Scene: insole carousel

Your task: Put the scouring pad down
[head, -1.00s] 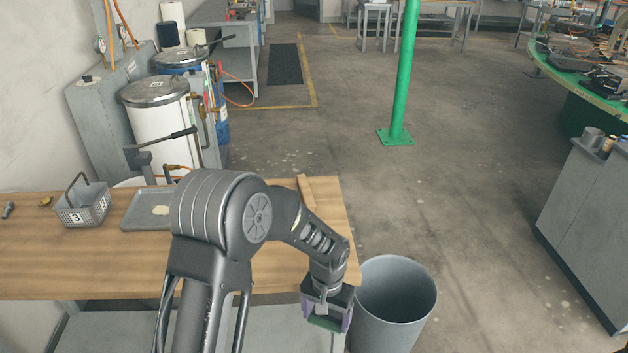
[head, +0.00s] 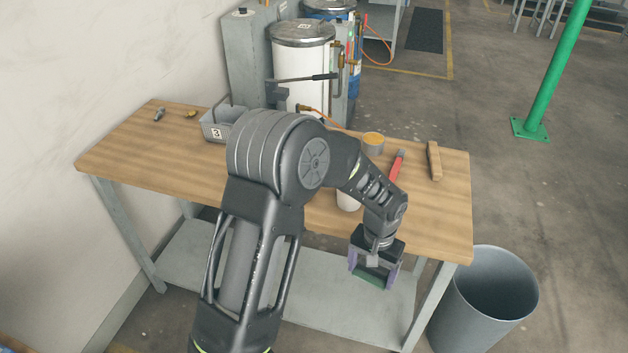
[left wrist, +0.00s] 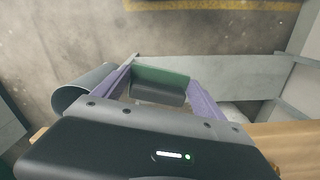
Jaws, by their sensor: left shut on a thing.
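The scouring pad is a green and dark block (left wrist: 160,84) between the purple fingers of my left gripper in the left wrist view. My left gripper (head: 372,278) is shut on the pad (head: 370,282) and holds it in the air off the front edge of the wooden table (head: 140,158), near the front right corner. Nothing shows directly under the pad in the gripper's hold but the area of the lower shelf and floor. My right gripper is not in view.
A grey bin (head: 490,300) stands on the floor right of the table. My arm hides the table's middle.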

